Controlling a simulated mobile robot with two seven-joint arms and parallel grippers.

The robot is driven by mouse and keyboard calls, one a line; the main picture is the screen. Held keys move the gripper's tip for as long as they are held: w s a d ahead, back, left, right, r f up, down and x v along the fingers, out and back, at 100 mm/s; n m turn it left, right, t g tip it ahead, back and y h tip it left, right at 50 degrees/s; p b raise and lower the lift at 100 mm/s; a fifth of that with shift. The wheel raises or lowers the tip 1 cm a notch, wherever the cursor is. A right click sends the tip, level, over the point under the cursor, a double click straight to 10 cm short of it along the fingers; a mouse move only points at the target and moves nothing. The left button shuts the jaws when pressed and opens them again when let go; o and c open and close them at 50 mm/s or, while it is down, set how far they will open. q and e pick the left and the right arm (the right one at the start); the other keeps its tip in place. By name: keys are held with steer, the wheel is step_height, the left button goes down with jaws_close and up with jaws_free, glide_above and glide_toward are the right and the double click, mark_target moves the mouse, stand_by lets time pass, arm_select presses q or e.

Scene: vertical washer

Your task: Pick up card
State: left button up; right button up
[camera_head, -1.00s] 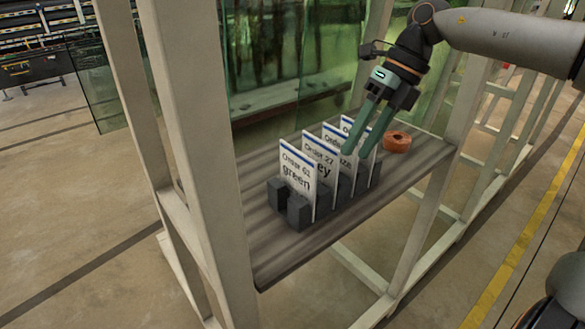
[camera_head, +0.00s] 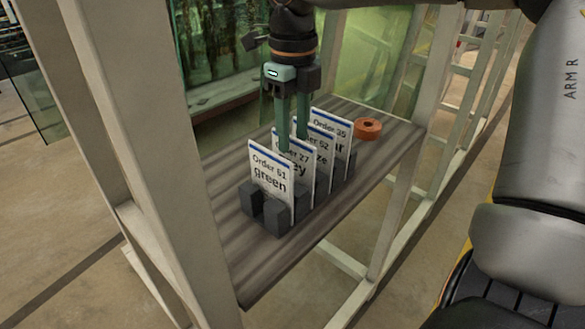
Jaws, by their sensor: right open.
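Several white cards with blue top stripes stand upright in dark grey holder blocks (camera_head: 278,219) on a wooden shelf. The front card (camera_head: 270,178) reads "Order 61 green". Behind it stand cards starting "Order 27" (camera_head: 300,172), "Order 52" (camera_head: 322,152) and "Order 35" (camera_head: 336,126), partly covered by one another. My right gripper (camera_head: 293,143) points down with its two green fingers apart at the tops of the middle cards. The near finger overlaps the "Order 27" card. I cannot tell whether the fingers touch or straddle a card. My left gripper is not in view.
Pale frame posts (camera_head: 165,150) stand at left and right of the shelf. Green glass panels are behind. The shelf's front part is bare.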

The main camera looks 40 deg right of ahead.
mark_target(293, 156)
step_height(293, 156, down, 5)
steer(key=shift+w+d+f+p, duration=0.1)
steer(key=shift+f+p, duration=0.1)
steer(key=shift+p, duration=0.15)
jaws_close()
stand_by(0.5)
